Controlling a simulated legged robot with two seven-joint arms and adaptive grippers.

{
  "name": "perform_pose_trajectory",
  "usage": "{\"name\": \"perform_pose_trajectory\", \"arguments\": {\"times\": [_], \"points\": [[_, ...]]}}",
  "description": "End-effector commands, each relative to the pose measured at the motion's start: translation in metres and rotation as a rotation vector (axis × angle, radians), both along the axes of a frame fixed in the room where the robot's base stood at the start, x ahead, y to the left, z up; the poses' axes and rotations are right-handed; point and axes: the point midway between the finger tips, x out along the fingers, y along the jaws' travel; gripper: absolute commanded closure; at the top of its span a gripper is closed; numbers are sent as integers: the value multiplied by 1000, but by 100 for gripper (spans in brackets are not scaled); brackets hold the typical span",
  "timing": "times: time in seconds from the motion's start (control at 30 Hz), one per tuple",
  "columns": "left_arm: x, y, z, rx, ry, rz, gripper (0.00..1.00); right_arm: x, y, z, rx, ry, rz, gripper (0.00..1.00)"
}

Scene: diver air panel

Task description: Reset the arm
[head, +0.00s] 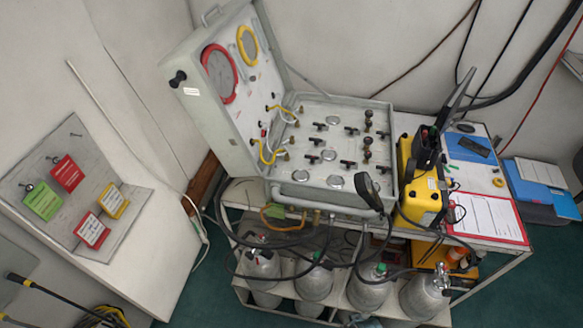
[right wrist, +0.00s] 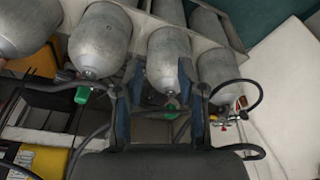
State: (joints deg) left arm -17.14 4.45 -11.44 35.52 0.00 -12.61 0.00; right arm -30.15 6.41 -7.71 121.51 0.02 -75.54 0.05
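My right gripper (right wrist: 158,78) shows in the right wrist view with its two dark fingers spread apart. It is open, and nothing is seen held between the fingers. Grey gas cylinders (right wrist: 171,58) lie beyond the fingertips; I cannot tell how far away. My left gripper is in neither view. In the head view the open air panel case (head: 330,150) sits on top of a cart, and grey cylinders (head: 314,282) stand on the shelf below it. Neither gripper can be made out in the head view.
A yellow case with a black radio (head: 422,190) stands right of the panel. A red-edged clipboard (head: 487,218) lies beside it. Black hoses (head: 240,240) loop around the cylinders. A board with coloured tags (head: 80,195) stands at the left. Green floor (head: 545,280) is clear at lower right.

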Motion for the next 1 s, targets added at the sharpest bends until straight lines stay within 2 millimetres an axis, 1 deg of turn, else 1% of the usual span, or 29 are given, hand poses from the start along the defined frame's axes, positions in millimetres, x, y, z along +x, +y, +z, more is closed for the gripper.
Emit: {"name": "perform_pose_trajectory", "arguments": {"times": [0.03,0.07,0.17,0.2,0.27,0.3,0.37,0.4,0.47,0.5,0.53,0.6,0.7,0.73,0.8,0.87,1.0], "points": [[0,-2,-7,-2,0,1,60,-2,0,-27,-1,14,1,61],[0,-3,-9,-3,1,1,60,-3,1,-41,-2,20,2,61],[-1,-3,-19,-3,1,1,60,-9,2,-96,-4,38,7,61],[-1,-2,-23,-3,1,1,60,-15,1,-123,-5,49,8,61],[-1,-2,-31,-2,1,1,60,-26,0,-167,-6,65,11,61],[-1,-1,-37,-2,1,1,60,-37,-2,-197,-8,77,13,61],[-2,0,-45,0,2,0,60,-56,-5,-240,-9,94,17,61],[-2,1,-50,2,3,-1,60,-71,-7,-267,-11,106,20,61],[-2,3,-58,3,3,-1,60,-96,-11,-303,-13,122,24,61],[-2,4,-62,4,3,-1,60,-112,-14,-324,-14,132,27,61],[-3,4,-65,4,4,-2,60,-125,-16,-337,-15,139,28,61],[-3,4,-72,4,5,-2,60,-152,-21,-362,-17,154,32,61],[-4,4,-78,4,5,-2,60,-184,-27,-385,-19,168,36,61],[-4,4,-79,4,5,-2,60,-191,-29,-389,-20,171,37,61],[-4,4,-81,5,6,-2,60,-203,-31,-395,-21,176,39,61],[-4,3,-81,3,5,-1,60,-209,-32,-397,-22,178,40,61],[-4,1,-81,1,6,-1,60,-212,-32,-398,-22,178,40,61]]}}
